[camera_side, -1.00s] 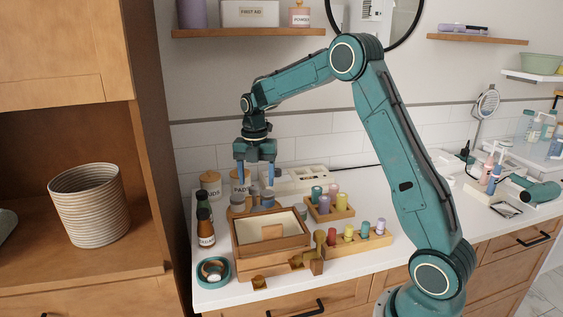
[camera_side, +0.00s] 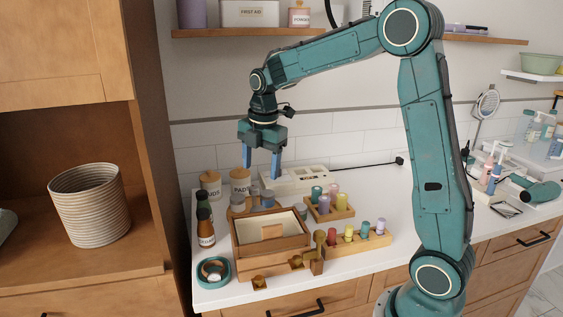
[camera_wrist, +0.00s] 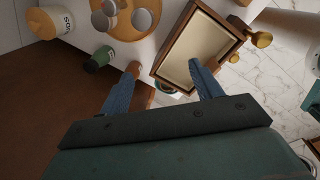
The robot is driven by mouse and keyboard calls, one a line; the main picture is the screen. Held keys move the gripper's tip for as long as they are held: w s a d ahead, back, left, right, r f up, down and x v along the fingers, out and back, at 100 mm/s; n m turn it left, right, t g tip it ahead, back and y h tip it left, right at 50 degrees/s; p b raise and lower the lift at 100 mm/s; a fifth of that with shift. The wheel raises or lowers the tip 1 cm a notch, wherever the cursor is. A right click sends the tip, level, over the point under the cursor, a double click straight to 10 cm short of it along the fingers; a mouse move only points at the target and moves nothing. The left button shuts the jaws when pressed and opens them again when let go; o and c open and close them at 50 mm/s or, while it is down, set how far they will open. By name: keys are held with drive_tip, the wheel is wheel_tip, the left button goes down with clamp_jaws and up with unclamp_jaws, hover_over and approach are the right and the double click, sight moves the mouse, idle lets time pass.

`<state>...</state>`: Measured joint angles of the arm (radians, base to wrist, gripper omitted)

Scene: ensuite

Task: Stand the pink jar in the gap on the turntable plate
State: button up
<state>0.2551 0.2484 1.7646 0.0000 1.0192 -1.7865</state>
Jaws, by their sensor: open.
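My gripper (camera_side: 262,172) is open and empty, with its blue fingers pointing down above the back left of the counter. In the wrist view my gripper (camera_wrist: 165,68) has nothing between its fingertips. The round wooden turntable plate (camera_wrist: 128,34) carries several grey-lidded jars in the wrist view; in the side view it is largely hidden behind the wooden box. A pink jar (camera_side: 333,190) stands at the back of a small wooden tray, among green, purple and yellow ones. I cannot tell which one the task names.
An open wooden box (camera_side: 270,240) stands in front of the turntable. Lidded canisters (camera_side: 211,184) and a white organizer (camera_side: 293,180) stand behind. The counter right of the small tray is clear.

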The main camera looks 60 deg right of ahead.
drive_tip(key=s+a+r+m+t, duration=0.1)
drive_tip(key=s+a+r+m, duration=0.25)
drive_tip(key=s, duration=0.25)
drive_tip(key=s+a+r+m+t, duration=0.1)
drive_tip(key=s+a+r+m, duration=0.25)
drive_tip(key=s+m, duration=0.2)
drive_tip(key=s+a+f+m+t, duration=0.1)
drive_tip(key=s+a+m, duration=0.1)
drive_tip(key=s+m, duration=0.2)
drive_tip(key=s+a+f+m+t, duration=0.1)
drive_tip(key=s+m, duration=0.3)
drive_tip(key=s, duration=0.4)
drive_tip(key=shift+s+a+f+m, duration=0.3)
drive_tip(key=shift+s+a+f, duration=0.1)
drive_tip(key=shift+a, duration=0.1)
drive_tip(key=shift+o, duration=0.3)
